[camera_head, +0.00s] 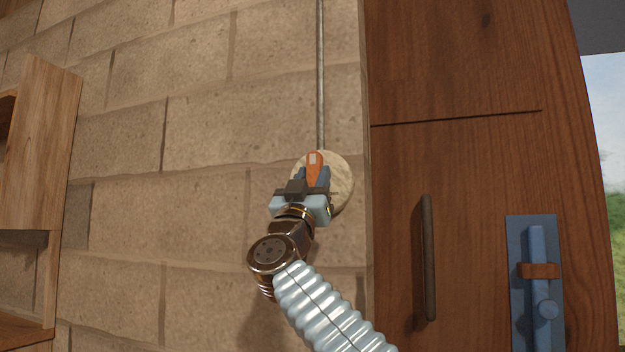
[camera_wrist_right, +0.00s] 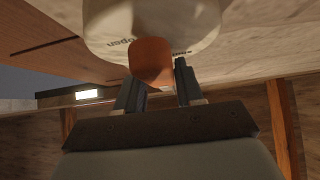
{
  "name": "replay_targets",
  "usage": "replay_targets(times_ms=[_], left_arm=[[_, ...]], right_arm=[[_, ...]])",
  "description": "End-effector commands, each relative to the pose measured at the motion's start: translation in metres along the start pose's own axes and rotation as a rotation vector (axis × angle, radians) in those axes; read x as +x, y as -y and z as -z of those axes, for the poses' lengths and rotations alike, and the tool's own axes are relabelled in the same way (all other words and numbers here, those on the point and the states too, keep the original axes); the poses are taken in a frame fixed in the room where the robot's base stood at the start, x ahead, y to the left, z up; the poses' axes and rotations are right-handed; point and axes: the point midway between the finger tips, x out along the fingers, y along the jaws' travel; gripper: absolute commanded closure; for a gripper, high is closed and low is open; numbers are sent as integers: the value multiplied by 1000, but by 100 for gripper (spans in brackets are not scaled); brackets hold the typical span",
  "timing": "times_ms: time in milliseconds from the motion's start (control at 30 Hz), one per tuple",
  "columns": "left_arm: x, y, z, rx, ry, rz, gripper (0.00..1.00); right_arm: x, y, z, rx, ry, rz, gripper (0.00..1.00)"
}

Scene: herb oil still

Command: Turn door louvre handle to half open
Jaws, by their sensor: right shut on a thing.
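The louvre handle (camera_head: 315,165) is an orange lever with a pale mark, set on a round cream plate (camera_head: 342,183) on the stone wall left of the door. In the head view it points roughly upward, towards a thin vertical rod. My right gripper (camera_head: 314,178) is shut on the handle. In the right wrist view the orange handle (camera_wrist_right: 152,62) sits between the fingers (camera_wrist_right: 154,88), in front of the cream plate (camera_wrist_right: 150,18), which bears the word "open". Other lettering is partly hidden behind the handle. My left gripper is not in view.
The wooden door (camera_head: 470,180) has a dark vertical pull bar (camera_head: 428,258) and a blue latch plate (camera_head: 515,255) right of my arm. A wooden shelf (camera_head: 45,150) stands at the left. The rod (camera_head: 320,75) runs up the wall above the plate.

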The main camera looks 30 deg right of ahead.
Motion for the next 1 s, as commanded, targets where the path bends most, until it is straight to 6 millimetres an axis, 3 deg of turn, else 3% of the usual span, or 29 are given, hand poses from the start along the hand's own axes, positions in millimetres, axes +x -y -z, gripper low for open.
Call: replay_targets(times_ms=[467,1000], left_arm=[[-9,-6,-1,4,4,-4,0],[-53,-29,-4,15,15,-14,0]], right_arm=[[2,1,1,72,0,-74,94],[3,2,3,385,0,-386,94]])
